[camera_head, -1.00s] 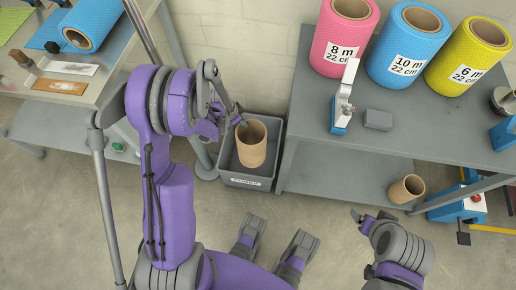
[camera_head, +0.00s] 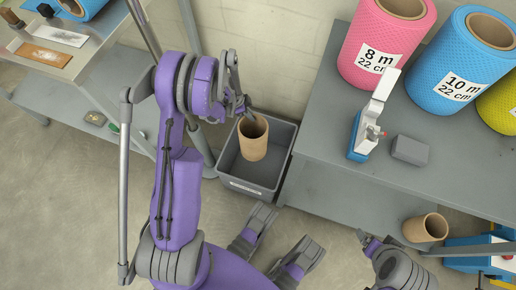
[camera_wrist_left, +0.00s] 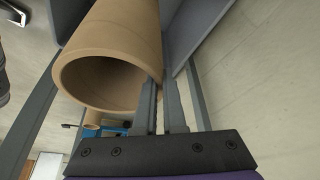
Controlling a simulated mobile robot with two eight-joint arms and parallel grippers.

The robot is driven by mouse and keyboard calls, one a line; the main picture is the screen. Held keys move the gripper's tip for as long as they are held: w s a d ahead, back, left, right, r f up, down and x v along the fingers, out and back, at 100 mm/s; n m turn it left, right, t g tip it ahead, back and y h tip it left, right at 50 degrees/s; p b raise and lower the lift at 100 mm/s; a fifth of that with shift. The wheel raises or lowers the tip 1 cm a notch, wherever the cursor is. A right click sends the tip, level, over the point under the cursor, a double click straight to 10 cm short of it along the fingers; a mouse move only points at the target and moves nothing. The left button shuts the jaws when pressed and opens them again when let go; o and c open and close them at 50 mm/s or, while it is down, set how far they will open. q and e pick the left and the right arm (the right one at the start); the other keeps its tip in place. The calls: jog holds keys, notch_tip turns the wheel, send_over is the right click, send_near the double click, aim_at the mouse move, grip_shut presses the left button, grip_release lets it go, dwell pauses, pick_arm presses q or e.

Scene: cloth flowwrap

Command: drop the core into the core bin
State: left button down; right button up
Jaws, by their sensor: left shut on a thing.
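The brown cardboard core (camera_head: 253,146) is held upright, over or inside the grey core bin (camera_head: 232,168) on the floor. My left gripper (camera_head: 244,108) is shut on the core's upper wall. In the left wrist view the core (camera_wrist_left: 120,35) lies at the left of the fingers (camera_wrist_left: 160,90), with its wall pinched between their tips. I cannot tell whether its lower end touches the bin floor. Part of my right gripper (camera_head: 366,240) shows at lower right, and its jaw state is unclear.
A grey table (camera_head: 325,150) at right bears pink (camera_head: 385,45) and blue (camera_head: 455,70) rolls, a dispenser-like tool (camera_head: 372,120) and a grey block (camera_head: 410,149). Another core (camera_head: 425,228) lies on its lower shelf. Another table stands at left.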

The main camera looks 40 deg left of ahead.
pick_arm(q)
jog(key=shift+f+b, duration=0.8)
jog(key=shift+f, duration=0.8)
jog(key=c, duration=0.9)
grip_release()
jog(key=shift+r, duration=0.15)
jog(key=p+v, duration=0.3)
jog(key=v, duration=0.7)
jog(key=shift+s+r, duration=0.15)
jog(key=shift+r, duration=0.1)
